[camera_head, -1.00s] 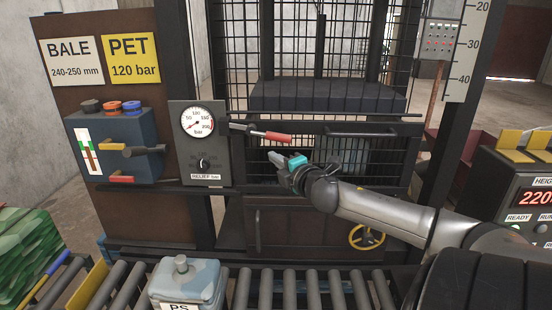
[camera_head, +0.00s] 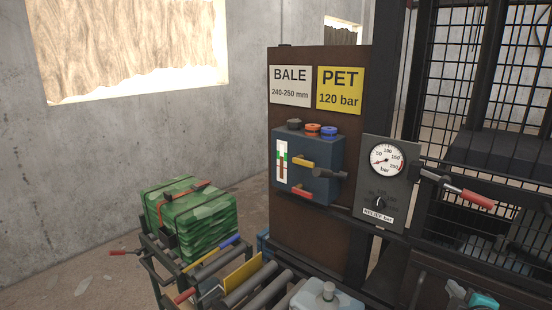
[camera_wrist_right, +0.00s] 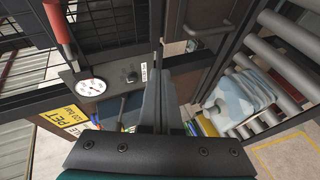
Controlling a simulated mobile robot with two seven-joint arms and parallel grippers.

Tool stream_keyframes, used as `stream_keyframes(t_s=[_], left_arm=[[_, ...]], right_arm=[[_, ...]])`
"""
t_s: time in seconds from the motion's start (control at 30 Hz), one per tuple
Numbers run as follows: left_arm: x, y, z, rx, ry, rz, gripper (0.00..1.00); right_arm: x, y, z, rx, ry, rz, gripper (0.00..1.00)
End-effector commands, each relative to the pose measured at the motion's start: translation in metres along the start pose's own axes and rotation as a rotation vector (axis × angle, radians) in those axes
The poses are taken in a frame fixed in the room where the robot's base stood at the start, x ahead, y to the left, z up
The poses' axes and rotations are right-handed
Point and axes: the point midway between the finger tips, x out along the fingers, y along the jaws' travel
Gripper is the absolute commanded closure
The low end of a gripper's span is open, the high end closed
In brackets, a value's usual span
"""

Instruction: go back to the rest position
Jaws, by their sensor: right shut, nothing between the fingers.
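My right gripper (camera_head: 458,292) shows at the bottom right edge of the head view, with a teal part beside its dark fingers. Most of its arm is cut off by the frame. In the right wrist view the two grey fingers (camera_wrist_right: 155,92) are together, with nothing held between them. The gripper is apart from the red-handled lever (camera_head: 468,197), which is above it in the head view. My left gripper is in neither current view.
A green strapped bale (camera_head: 205,225) sits on a cart at the left. Open floor lies left.

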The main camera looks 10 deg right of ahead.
Motion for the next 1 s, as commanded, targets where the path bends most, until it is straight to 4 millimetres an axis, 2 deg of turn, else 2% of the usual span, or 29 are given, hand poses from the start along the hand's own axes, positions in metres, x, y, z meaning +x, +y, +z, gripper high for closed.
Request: stream_keyframes(t_s=[0.03,0.1,0.2,0.3,0.4,0.5,0.77,1.0], left_arm=[[0.0,0.0,0.0,0.0,0.0,0.0,1.0],[0.0,0.0,0.0,0.0,0.0,0.0,1.0],[0.0,0.0,0.0,0.0,0.0,0.0,1.0],[0.0,0.0,0.0,0.0,0.0,0.0,1.0],[0.0,0.0,0.0,0.0,-0.001,0.0,1.0],[0.0,0.0,0.001,0.0,-0.001,0.0,1.0],[0.0,0.0,0.001,0.0,-0.001,0.0,1.0],[0.022,-0.001,0.003,0.0,-0.001,-0.001,1.0]], right_arm=[[-0.016,-0.036,-0.006,0.093,-0.032,-0.077,1.0],[-0.038,-0.078,-0.015,0.206,-0.082,-0.179,1.0],[-0.077,-0.132,-0.032,0.357,-0.155,-0.33,1.0],[-0.117,-0.171,-0.052,0.484,-0.22,-0.469,1.0],[-0.151,-0.198,-0.07,0.576,-0.273,-0.583,1.0],[-0.181,-0.215,-0.086,0.647,-0.314,-0.678,1.0],[-0.25,-0.239,-0.124,0.792,-0.397,-0.891,1.0],[-0.216,-0.301,-0.114,0.771,-0.417,-0.896,1.0]])
